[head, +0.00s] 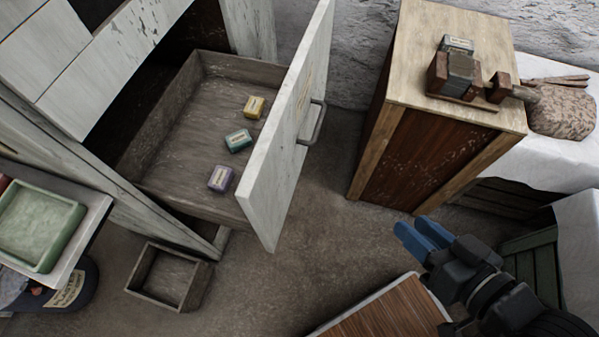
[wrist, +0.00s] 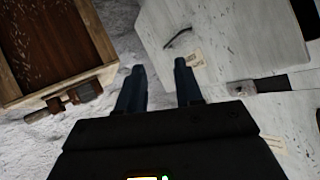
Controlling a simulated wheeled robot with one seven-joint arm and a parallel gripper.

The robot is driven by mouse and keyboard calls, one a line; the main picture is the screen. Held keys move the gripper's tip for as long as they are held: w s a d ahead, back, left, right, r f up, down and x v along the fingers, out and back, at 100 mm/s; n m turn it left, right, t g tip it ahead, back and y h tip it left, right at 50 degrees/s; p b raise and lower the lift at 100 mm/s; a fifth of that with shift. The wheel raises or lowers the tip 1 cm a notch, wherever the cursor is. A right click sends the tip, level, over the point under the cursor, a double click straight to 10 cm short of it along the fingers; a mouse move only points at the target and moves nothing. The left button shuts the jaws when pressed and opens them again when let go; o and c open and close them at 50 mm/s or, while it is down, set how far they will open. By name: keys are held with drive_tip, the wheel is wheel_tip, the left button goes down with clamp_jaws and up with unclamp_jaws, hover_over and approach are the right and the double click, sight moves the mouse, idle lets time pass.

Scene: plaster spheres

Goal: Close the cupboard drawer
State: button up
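The cupboard drawer (head: 205,95) is pulled well out of the white cupboard (head: 85,55) in the head view. Its white front panel (head: 275,150) stands out toward the right, with a grey handle (head: 313,122) on its outer face. Three small boxes lie in the drawer: yellow (head: 253,107), teal (head: 238,141) and purple (head: 221,179). My gripper (head: 424,238), with blue fingers, is at the lower right, apart from the drawer front. In the wrist view the fingers (wrist: 160,85) are apart and empty, and the drawer front (wrist: 215,45) with its handle (wrist: 178,37) shows beyond them.
A small open wooden box (head: 170,278) lies on the floor below. A green tray (head: 38,228) is at the left. Bare floor lies between drawer front and gripper.

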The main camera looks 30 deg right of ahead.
drive_tip(key=w+f+m, duration=0.1)
drive_tip(key=w+f, duration=0.1)
drive_tip(key=w+f+m+g+y, duration=0.1)
drive_tip(key=w, duration=0.1)
drive_tip(key=w+f+m+g+y, duration=0.1)
drive_tip(key=w+f, duration=0.1)
drive_tip(key=shift+w+d+f+b, duration=0.1)
drive_tip(key=shift+w+f+b, duration=0.2)
drive_tip(key=shift+w, duration=0.1)
drive_tip(key=c, duration=0.5)
drive_tip(key=w+g+y, duration=0.1)
drive_tip(key=w, duration=0.1)
drive_tip(key=w+a+m+y, duration=0.1)
drive_tip(key=w, duration=0.1)
drive_tip(key=w+g+y, duration=0.1)
drive_tip(key=y, duration=0.1)
drive_tip(key=shift+w+a+r+m+g+b, duration=0.2)
drive_tip(key=shift+w+a+m+g+b, duration=0.1)
drive_tip(key=shift+w+m, duration=0.1)
clamp_jaws()
drive_tip(key=y, duration=0.1)
approach(286, 183)
drive_tip(key=shift+g, duration=0.3)
drive_tip(key=x, duration=0.4)
drive_tip(key=shift+w+f, duration=0.2)
drive_tip(key=shift+f, duration=0.2)
drive_tip(key=shift+w+a, duration=0.45)
drive_tip(key=shift+a, duration=0.05)
drive_tip(key=shift+w, duration=0.1)
